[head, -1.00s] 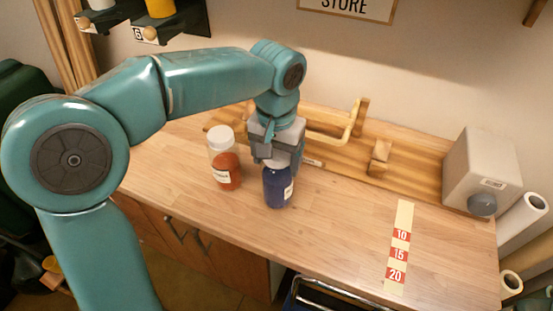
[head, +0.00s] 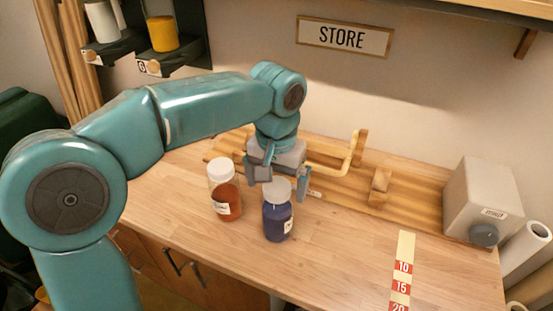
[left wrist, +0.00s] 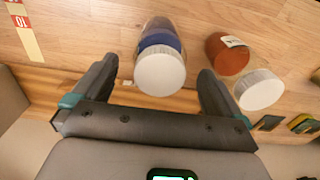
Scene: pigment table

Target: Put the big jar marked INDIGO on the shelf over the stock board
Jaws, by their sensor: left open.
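A dark blue jar with a white lid (head: 278,220) stands upright on the wooden table; its label is too small to read. In the left wrist view the same jar (left wrist: 157,42) shows with its lid between the fingertips and ahead of them. My left gripper (head: 284,180) is open and empty, just behind and above the jar; it also shows in the left wrist view (left wrist: 157,72). My right gripper is out of view.
An orange-red jar with a white lid (head: 225,192) stands close left of the blue jar. A wooden rack (head: 400,192) lies along the back, and a grey box (head: 483,200) stands right. A numbered strip (head: 404,268) lies at the front right. The table between is clear.

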